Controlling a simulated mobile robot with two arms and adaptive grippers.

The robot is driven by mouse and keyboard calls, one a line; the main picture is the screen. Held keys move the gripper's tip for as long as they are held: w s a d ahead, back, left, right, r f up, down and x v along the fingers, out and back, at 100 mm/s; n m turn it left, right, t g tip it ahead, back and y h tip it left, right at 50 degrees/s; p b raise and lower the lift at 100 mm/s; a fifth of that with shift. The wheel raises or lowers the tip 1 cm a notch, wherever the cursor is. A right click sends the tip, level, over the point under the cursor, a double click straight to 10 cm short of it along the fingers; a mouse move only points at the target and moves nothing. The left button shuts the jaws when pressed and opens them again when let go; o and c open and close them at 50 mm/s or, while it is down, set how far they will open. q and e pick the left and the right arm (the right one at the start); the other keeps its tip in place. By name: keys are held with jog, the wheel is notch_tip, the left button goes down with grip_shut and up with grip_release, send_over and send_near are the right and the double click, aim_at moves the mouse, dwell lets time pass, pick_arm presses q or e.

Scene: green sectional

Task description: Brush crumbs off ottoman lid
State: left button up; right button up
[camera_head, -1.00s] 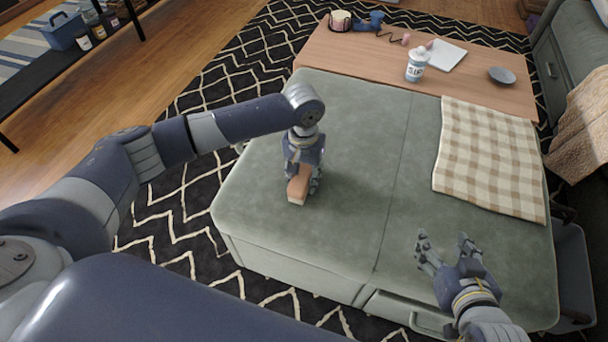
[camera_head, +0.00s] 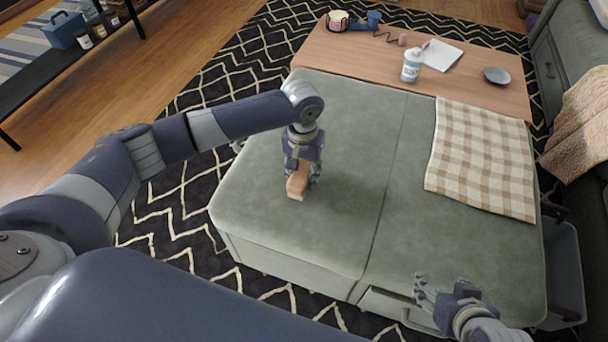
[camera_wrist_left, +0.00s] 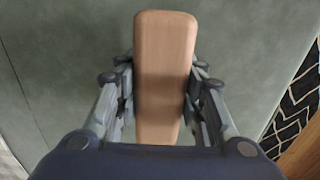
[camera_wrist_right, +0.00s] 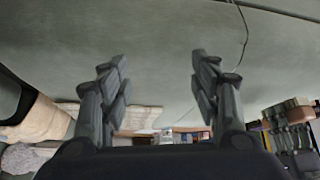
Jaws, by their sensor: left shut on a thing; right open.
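The ottoman lid (camera_head: 345,235) is a wide green-grey padded top with a seam across it. My left gripper (camera_head: 299,186) is shut on a wooden brush block (camera_head: 297,181) over the left half of the lid. The brush's pale lower edge is at or close to the fabric; I cannot tell if it touches. In the left wrist view the wooden back of the brush (camera_wrist_left: 164,60) sits between the two fingers. My right gripper (camera_head: 428,288) is open and empty near the lid's front right edge. In its wrist view the fingers (camera_wrist_right: 155,85) are spread. I can make out no crumbs.
A checked cloth (camera_head: 482,160) lies on the lid's right half. A wooden table (camera_head: 350,60) behind holds a white bottle (camera_head: 412,66), a white pad (camera_head: 441,55) and a grey dish (camera_head: 498,76). A grey bin (camera_head: 562,270) stands at the right. The lid's middle is clear.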

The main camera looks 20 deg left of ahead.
aim_at(303, 168)
pick_arm(q)
jog(key=shift+s+r+p, duration=0.1)
jog(key=shift+r+p, duration=0.2)
jog(key=shift+p, duration=0.15)
jog(key=shift+r+p, duration=0.4)
jog(key=shift+p, duration=0.15)
jog(key=shift+r, duration=0.1)
pick_arm(e)
jog(key=s+d+f+g, duration=0.1)
jog(key=s+d+g, duration=0.25)
jog(key=s, duration=0.35)
pick_arm(q)
jog(key=shift+r+p, duration=0.3)
jog(key=shift+p, duration=0.3)
jog(key=shift+r+p, duration=0.55)
jog(key=shift+p, duration=0.15)
jog(key=shift+r+p, duration=0.55)
jog(key=shift+p, duration=0.15)
jog(key=shift+r+p, duration=0.5)
jog(key=shift+p, duration=0.15)
jog(key=shift+r+p, duration=0.4)
jog(key=shift+p, duration=0.2)
pick_arm(e)
notch_tip(303, 168, down, 20)
jog(key=s+g, duration=0.1)
jog(key=s, duration=0.1)
jog(key=shift+d+r+h, duration=0.2)
jog(key=shift+r+h, duration=0.05)
jog(key=shift+h, duration=0.15)
